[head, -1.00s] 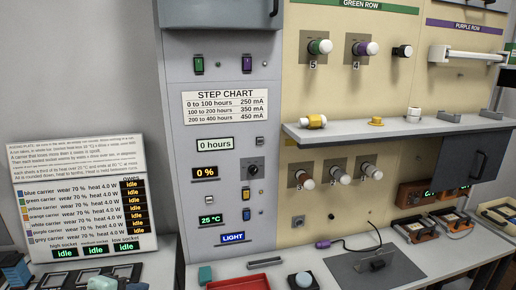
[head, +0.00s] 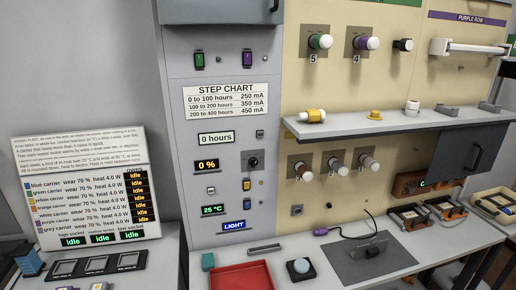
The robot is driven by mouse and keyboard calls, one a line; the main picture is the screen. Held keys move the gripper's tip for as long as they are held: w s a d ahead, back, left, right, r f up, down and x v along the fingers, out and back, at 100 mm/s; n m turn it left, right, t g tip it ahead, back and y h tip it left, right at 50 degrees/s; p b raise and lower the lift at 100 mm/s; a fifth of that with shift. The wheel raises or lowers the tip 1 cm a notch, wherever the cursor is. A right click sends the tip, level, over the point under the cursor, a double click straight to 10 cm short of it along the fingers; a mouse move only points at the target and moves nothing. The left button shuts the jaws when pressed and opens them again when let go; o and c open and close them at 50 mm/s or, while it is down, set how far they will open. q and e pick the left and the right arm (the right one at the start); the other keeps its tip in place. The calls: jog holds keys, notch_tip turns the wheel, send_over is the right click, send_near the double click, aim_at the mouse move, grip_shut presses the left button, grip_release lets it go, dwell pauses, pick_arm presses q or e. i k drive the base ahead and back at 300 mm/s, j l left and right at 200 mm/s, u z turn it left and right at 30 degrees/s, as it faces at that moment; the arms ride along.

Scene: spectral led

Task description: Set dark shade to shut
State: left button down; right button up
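Neither of my grippers shows in the head view. No part in view is labelled dark shade, so I cannot tell for certain which one it is. A dark grey panel (head: 452,158) with a vertical bar handle (head: 475,158) stands under the shelf at the right. A grey box front (head: 218,10) with a handle at its right end is cut off by the top edge, above the control column. I cannot tell whether either one is a shade, or how far it is open or shut.
The control column (head: 222,130) carries switches, a knob and displays. A shelf (head: 350,128) with small parts juts out at the right. The bench below holds a red tray (head: 240,277), a round button (head: 300,267) and a grey plate (head: 370,262). A sign board (head: 75,175) stands left.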

aim_at(463, 153)
jog(key=z, duration=1.5)
jog(key=i+l+u, duration=0.15)
jog(key=u, duration=0.25)
jog(key=i+l+u, duration=0.1)
jog(key=u, duration=0.3)
jog(key=i+l+u, duration=0.15)
jog(key=l, duration=0.2)
jog(key=i+l+u, duration=0.1)
jog(key=l, duration=0.25)
jog(key=i+l+u, duration=0.15)
jog(key=l, duration=0.2)
jog(key=k, duration=0.05)
